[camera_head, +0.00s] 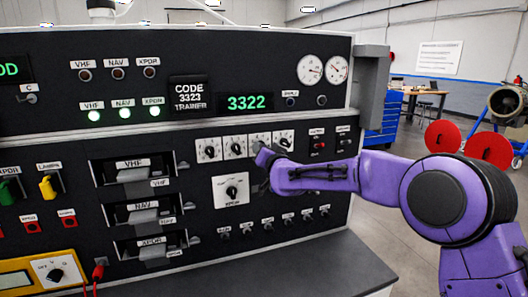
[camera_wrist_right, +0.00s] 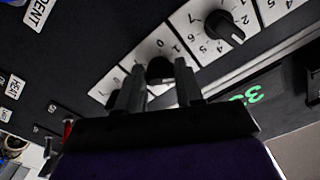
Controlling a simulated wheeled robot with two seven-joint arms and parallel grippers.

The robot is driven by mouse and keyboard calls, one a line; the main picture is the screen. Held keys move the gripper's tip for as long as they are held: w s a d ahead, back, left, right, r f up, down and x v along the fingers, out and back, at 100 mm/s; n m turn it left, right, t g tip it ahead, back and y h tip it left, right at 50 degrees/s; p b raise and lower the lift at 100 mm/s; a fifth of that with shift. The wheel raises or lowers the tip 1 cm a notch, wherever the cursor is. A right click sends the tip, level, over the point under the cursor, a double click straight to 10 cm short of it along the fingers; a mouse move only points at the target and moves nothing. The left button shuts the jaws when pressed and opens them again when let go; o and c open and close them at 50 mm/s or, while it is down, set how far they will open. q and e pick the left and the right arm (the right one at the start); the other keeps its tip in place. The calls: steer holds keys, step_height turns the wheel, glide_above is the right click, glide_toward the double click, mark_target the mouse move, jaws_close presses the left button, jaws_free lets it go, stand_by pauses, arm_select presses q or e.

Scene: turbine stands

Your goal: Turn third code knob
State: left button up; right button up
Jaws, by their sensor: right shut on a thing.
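The row of code knobs shows in the head view: the first (camera_head: 209,151), second (camera_head: 236,148) and fourth (camera_head: 284,142) are in sight, black on white dials. The third knob is mostly hidden behind my right gripper (camera_head: 265,157). In the right wrist view the third knob (camera_wrist_right: 160,69) sits between the two fingers of my right gripper (camera_wrist_right: 158,82), which is shut on it. The neighbouring second knob (camera_wrist_right: 232,27) stands clear of the fingers. The green display (camera_head: 246,102) reads 3322, and the label plate (camera_head: 190,95) reads CODE 3323 TRAINER. My left gripper is out of view.
A larger single knob (camera_head: 232,190) sits just below the code row, near my right arm. Small switches (camera_head: 267,223) line the panel lower down. Radio slots with handles (camera_head: 135,170) are at left. The dark ledge (camera_head: 280,268) in front is clear.

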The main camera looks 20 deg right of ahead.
stand_by(0.3)
steer(key=o, duration=1)
steer(key=shift+o, duration=0.2)
steer(key=s+b, duration=0.4)
steer(key=s, duration=0.6)
steer(key=shift+s+d, duration=0.2)
steer(key=shift+s, duration=0.05)
